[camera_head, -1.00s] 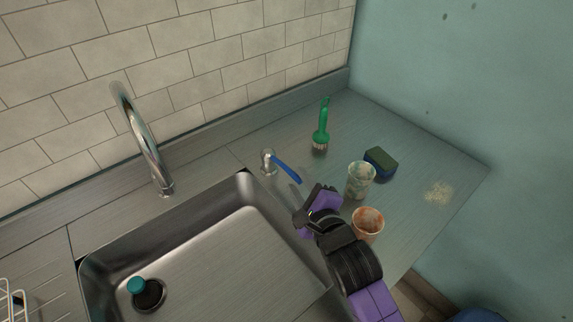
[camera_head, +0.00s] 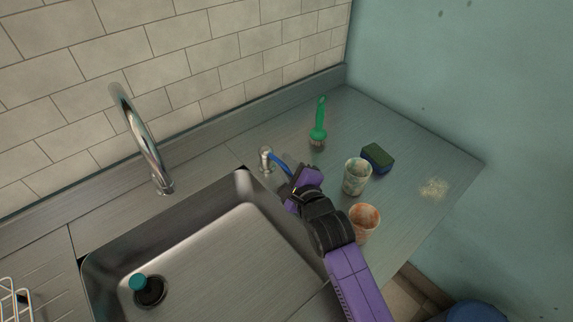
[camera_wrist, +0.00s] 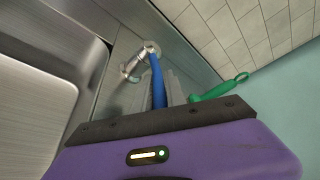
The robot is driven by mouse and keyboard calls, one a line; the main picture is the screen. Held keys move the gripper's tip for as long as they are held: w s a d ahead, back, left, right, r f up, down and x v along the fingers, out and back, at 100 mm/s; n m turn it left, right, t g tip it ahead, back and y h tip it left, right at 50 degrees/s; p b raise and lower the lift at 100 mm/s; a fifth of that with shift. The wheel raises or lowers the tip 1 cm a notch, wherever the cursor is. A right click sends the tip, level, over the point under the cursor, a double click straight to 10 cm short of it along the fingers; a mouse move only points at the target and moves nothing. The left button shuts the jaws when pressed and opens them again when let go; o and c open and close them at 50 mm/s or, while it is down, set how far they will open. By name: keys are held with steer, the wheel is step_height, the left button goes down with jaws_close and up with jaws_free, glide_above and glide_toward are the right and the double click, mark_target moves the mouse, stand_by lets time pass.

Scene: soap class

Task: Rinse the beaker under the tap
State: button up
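Two stained, open-topped cups stand upright on the counter right of the sink; I cannot tell which is the beaker. One has greenish-grey stains (camera_head: 357,177); the other, nearer, has orange-brown stains (camera_head: 365,222). The tap spout (camera_head: 141,137) arches at the sink's back edge. Its separate metal control (camera_head: 266,158) has a blue lever (camera_head: 281,163), which also shows in the wrist view (camera_wrist: 157,80). My gripper (camera_head: 291,182) is at the lever's free end, left of the cups. No water shows.
The steel sink (camera_head: 215,255) is at left, with a teal-topped item (camera_head: 139,283) by its drain. A green brush (camera_head: 319,128) and a sponge (camera_head: 378,158) are behind the cups. Pale crumbs (camera_head: 433,188) lie at right. A white rack (camera_head: 14,303) is at lower left.

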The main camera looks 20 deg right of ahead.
jaws_close()
stand_by(1.0)
